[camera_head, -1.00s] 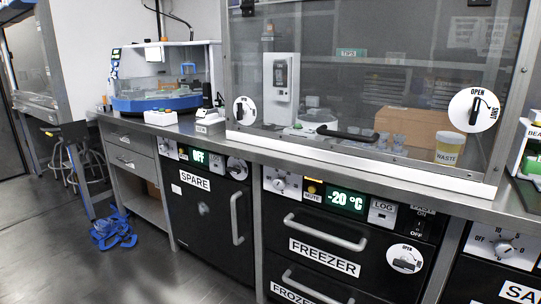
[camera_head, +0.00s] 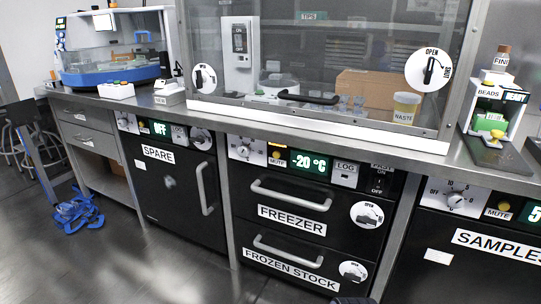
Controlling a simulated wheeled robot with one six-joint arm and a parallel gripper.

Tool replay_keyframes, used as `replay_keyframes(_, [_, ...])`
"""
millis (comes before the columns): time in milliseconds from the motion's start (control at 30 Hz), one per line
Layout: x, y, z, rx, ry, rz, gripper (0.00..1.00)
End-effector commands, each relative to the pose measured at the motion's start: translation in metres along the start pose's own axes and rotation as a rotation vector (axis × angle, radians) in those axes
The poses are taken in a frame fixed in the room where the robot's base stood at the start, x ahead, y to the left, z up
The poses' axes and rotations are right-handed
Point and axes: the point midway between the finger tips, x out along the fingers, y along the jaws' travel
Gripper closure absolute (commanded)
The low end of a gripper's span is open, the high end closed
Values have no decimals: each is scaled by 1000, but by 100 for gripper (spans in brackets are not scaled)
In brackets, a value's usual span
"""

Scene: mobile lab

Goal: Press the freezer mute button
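The freezer (camera_head: 290,195) is a black under-bench unit with two drawers, labelled FREEZER and FROZEN STOCK. Its control strip runs along the top, under the bench edge. The freezer mute button (camera_head: 277,154) is a small amber button with a MUTE label, between a white dial (camera_head: 245,149) on its left and the green display (camera_head: 308,163) reading -20 °C on its right. A LOG panel (camera_head: 345,173) and a dark switch (camera_head: 379,183) are further right. My gripper is not in view, and nothing covers the button.
The SPARE unit (camera_head: 170,185) stands left of the freezer, and the SAMPLES unit (camera_head: 465,255), with its own MUTE button (camera_head: 503,206), stands right. Drawer handles (camera_head: 290,195) stick out below the strip.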

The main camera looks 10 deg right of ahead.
Motion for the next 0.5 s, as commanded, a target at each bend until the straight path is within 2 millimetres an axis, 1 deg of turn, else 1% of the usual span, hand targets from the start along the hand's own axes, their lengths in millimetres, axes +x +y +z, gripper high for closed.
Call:
replay_keyframes(33, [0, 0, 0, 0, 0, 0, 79])
replay_keyframes(300, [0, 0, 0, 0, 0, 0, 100])
replay_keyframes(500, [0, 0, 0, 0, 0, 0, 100])
